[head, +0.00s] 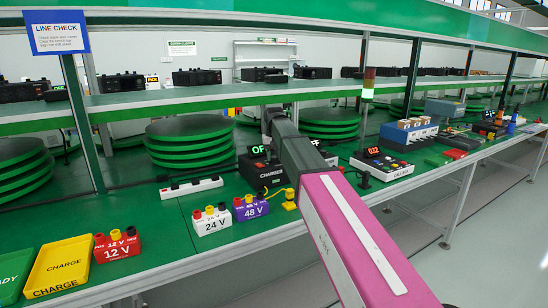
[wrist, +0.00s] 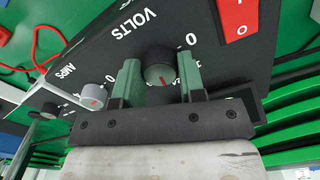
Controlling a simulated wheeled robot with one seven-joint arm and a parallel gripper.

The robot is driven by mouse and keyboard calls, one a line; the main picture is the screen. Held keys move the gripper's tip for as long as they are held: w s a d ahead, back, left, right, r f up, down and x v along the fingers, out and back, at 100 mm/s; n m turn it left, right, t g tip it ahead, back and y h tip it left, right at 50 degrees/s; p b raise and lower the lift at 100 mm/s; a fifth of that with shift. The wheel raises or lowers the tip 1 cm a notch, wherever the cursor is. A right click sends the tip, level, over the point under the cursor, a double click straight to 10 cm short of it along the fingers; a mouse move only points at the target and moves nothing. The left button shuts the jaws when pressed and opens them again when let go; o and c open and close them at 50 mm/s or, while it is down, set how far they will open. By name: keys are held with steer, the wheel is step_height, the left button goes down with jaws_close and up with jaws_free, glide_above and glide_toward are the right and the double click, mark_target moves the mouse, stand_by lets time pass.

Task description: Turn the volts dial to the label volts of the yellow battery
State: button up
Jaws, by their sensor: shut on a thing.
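The volts dial (wrist: 157,68) is a dark round knob with a grey face and a red mark, beside the word VOLTS on a black panel in the wrist view. My gripper (wrist: 160,78) has its green fingers on either side of the dial, shut on it. In the head view the charger (head: 266,174) has a green display starting "OF", partly behind my arm. The batteries are red 12 V (head: 117,248), white 24 V (head: 211,223) and purple 48 V (head: 250,209).
An amps dial (wrist: 93,96) is beside the volts dial, and a red switch (wrist: 238,20) is above. A yellow CHARGE tray (head: 60,266) and a green tray (head: 14,272) stand at the left. A white power strip (head: 191,188) lies behind the batteries.

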mark_target(274, 157)
steer(key=m, duration=0.3)
steer(key=shift+m, duration=2.3)
steer(key=o, duration=0.9)
steer(key=shift+r, duration=0.1)
step_height(274, 157, up, 11)
steer(key=shift+f, duration=0.15)
